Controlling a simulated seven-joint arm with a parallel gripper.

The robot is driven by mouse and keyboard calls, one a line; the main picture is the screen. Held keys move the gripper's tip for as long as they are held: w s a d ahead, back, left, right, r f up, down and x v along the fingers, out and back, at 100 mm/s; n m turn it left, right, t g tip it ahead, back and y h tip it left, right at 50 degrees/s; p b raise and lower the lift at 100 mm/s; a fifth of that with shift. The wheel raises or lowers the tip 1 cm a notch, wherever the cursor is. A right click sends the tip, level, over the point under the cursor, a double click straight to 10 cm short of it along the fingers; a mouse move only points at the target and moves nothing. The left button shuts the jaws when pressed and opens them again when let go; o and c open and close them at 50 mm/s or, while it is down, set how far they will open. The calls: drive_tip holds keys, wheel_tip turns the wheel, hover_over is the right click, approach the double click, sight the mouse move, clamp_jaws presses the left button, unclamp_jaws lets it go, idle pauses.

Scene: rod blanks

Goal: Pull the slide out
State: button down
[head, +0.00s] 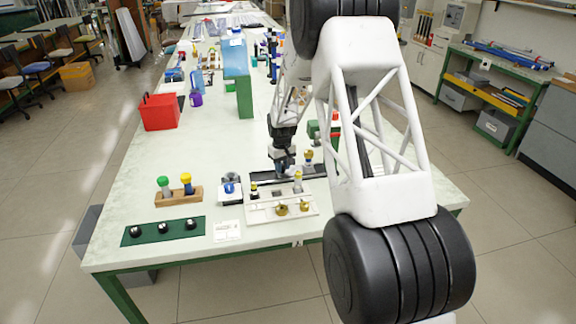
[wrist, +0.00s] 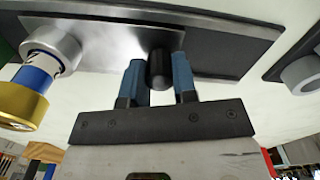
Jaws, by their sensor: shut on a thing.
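My gripper (wrist: 158,75) has two blue fingers, one on each side of a small black knob (wrist: 157,66), and is shut on it. The knob stands on a bright metal slide plate (wrist: 100,38), which lies in a dark flat base (wrist: 235,45). In the head view my gripper (head: 283,168) points down at the dark base (head: 262,181) near the front of the table. The arm and gripper hide most of the slide and the knob there, so its travel cannot be told.
A white block with brass knobs (head: 284,209) stands just in front. To the left are a round grey fixture (head: 231,187), a wooden rack (head: 178,197) with green and yellow tops, and a green board (head: 133,236) with black knobs. A red bin (head: 160,112) stands farther back.

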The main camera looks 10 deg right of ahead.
drive_tip(key=a, duration=0.8)
drive_tip(key=shift+a, duration=0.5)
drive_tip(key=c, duration=1)
unclamp_jaws()
drive_tip(key=shift+o, duration=0.5)
drive_tip(key=shift+r, duration=0.15)
wheel_tip(320, 180, up, 8)
drive_tip(key=shift+f, duration=0.2)
drive_tip(key=shift+r, duration=0.1)
